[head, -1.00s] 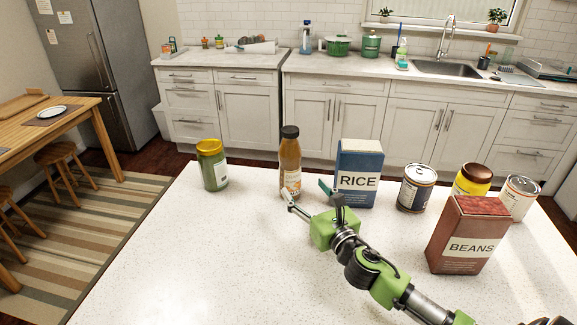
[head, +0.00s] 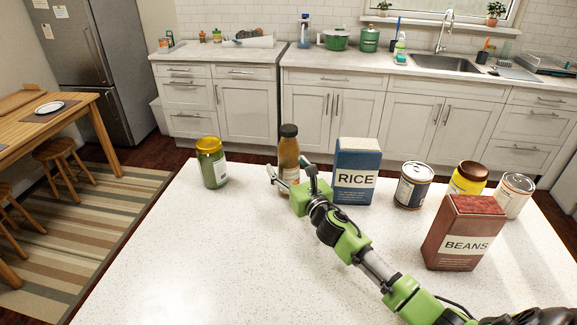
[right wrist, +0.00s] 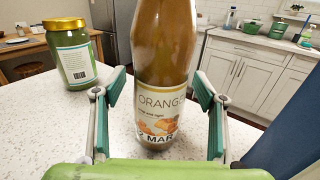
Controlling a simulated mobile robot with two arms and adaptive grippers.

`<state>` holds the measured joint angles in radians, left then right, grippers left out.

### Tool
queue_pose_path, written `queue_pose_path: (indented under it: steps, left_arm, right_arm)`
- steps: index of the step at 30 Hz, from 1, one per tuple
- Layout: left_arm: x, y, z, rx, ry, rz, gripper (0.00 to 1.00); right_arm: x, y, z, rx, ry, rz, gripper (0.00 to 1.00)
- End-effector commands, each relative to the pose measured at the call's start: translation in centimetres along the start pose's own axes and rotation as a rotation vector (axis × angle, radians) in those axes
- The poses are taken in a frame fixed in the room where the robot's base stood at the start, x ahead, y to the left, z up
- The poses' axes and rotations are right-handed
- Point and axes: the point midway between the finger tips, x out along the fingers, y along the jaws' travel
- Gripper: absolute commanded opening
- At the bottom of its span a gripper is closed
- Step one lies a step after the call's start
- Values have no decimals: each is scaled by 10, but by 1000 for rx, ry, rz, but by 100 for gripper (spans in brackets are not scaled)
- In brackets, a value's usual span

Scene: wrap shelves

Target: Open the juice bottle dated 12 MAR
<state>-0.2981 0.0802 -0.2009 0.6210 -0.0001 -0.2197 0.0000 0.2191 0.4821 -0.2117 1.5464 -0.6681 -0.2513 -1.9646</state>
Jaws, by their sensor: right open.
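The juice bottle (head: 289,150) is tall, with orange-brown juice and a dark cap. It stands upright at the back edge of the white counter. In the right wrist view the bottle (right wrist: 165,55) has a label reading ORANGE and MAR; the day before MAR is not clearly readable, and the cap is out of frame. My right gripper (head: 291,174) is open at the bottle's lower body. In the right wrist view the gripper (right wrist: 160,90) has one finger to each side of the bottle, with gaps between. My left gripper is not in view.
A green jar with yellow lid (head: 211,162) stands left of the bottle. A blue RICE box (head: 356,172) stands close on its right. Further right are a can (head: 412,185), a yellow jar (head: 467,179), another can (head: 514,196) and a BEANS box (head: 464,234). The counter's front left is clear.

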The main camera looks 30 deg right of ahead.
Motion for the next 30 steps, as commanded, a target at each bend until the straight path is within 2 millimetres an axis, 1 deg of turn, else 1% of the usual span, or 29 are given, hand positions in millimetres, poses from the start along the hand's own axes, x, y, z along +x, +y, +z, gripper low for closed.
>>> queue_pose_path:
  steps: [6,7,13,14,15,23,26,30]
  left_arm:
    - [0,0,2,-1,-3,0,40]
    - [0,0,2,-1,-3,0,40]
    - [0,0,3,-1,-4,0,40]
    - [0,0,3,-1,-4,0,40]
    - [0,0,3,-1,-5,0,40]
    - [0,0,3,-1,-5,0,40]
    - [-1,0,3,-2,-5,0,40]
    - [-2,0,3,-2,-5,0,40]
  right_arm:
    - [1,0,0,0,0,1,65]
    - [1,0,0,0,0,0,62]
    - [1,0,0,0,0,0,10]
    - [1,0,0,0,0,0,3]
    - [1,0,3,0,-6,1,0]
    - [1,0,4,-1,-5,1,0]
    - [2,0,9,-3,-7,1,0]
    - [1,0,19,-3,-8,2,0]
